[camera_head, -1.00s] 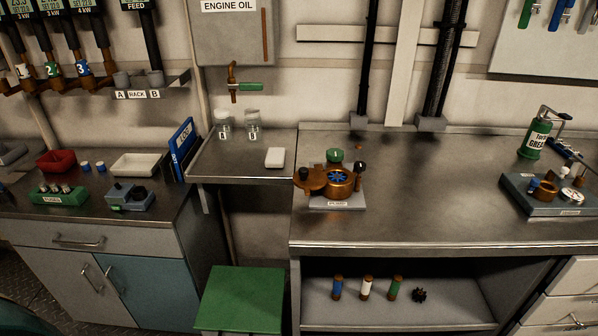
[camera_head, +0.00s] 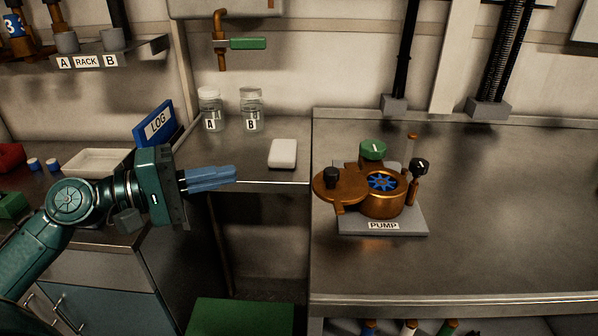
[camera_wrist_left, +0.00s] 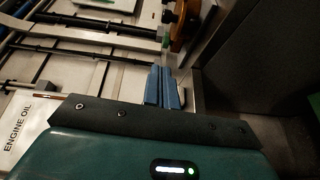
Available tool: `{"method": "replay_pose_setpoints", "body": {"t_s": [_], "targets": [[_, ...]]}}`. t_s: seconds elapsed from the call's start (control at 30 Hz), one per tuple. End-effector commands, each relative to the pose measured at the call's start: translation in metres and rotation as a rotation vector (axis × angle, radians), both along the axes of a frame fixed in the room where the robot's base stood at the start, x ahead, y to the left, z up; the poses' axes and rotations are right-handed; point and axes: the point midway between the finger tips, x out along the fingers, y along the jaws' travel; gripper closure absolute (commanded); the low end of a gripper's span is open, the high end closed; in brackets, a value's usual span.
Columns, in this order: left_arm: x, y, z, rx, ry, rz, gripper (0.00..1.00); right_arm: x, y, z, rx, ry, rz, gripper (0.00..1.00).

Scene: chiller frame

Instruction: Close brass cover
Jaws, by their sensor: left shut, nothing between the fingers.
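The brass cover (camera_head: 340,184) is a flat round plate with a black knob (camera_head: 331,174). It is swung out to the left of the brass pump housing (camera_head: 383,205), whose top is open and shows a blue impeller (camera_head: 382,182). The pump stands on a grey base (camera_head: 350,226) labelled PUMP. My left gripper (camera_head: 236,175) is to the left of the cover, apart from it, with its blue fingers shut and empty, pointing right. The fingers also show in the left wrist view (camera_wrist_left: 163,87), with part of the brass (camera_wrist_left: 184,28) beyond them. My right gripper is not in view.
A green knob (camera_head: 373,149) and a black-knobbed post (camera_head: 420,166) stand by the pump. Jars A (camera_head: 210,108) and B (camera_head: 252,109) and a white block (camera_head: 283,153) sit on the lower shelf. The bench right of the pump is clear.

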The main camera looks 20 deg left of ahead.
Motion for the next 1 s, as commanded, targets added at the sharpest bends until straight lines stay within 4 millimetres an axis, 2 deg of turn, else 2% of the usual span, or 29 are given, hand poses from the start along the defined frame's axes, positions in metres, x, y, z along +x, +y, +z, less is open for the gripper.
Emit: {"method": "replay_pose_setpoints", "body": {"t_s": [0.47, 0.73, 0.83, 1.0], "targets": [[0.039, -0.043, 0.001, -0.001, -0.002, 0.003, 1.00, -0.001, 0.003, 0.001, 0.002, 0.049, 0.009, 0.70], [0.066, -0.076, 0.000, 0.001, -0.003, 0.001, 1.00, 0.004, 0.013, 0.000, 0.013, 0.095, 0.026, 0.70], [0.063, -0.092, -0.001, -0.001, 0.001, 0.001, 1.00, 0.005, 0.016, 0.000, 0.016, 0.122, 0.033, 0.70], [0.062, -0.107, -0.004, 0.001, 0.000, 0.002, 1.00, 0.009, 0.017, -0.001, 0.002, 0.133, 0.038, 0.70]]}}
